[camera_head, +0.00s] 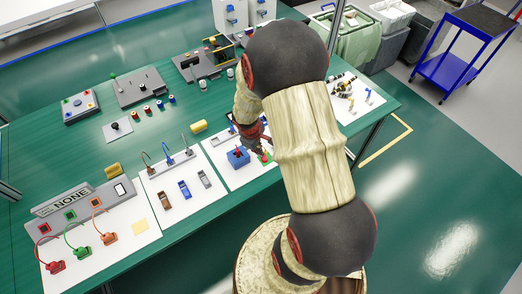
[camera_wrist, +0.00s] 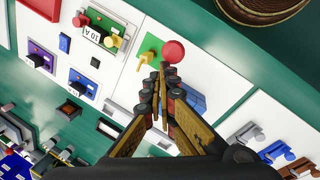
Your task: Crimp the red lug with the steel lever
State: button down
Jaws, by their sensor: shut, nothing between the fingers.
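My gripper (camera_head: 258,150) is shut and empty. In the wrist view its fingertips (camera_wrist: 163,68) are beside a round red knob (camera_wrist: 173,51) near a green plate (camera_wrist: 150,48); I cannot tell whether they touch. In the head view a grey steel-coloured lever piece (camera_head: 204,179) lies on the middle white mat, right of a blue one and a brown one. It also shows in the wrist view (camera_wrist: 248,134), apart from my gripper.
A blue box (camera_head: 238,158) stands left of my gripper. At the left, a grey panel with a NONE sign (camera_head: 71,199) has red, green and orange cabled pieces in front. A yellow cylinder (camera_head: 199,126) lies behind the mats. My arm hides part of the right side.

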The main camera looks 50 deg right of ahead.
jog(key=shift+s+a+f+b, duration=0.2)
jog(key=shift+s+f+b, duration=0.65)
jog(key=shift+f+b, duration=0.25)
dwell(1.6)
dwell(0.5)
jog(key=w+r+p, duration=0.4)
jog(key=r, duration=0.1)
jog(key=shift+d+p, duration=0.35)
jog(key=shift+d, duration=0.1)
dwell(0.4)
jog(key=shift+r, duration=0.2)
jog(key=w+r+p, duration=0.3)
jog(key=shift+d+r, duration=0.35)
jog(key=shift+r, duration=0.05)
dwell(0.9)
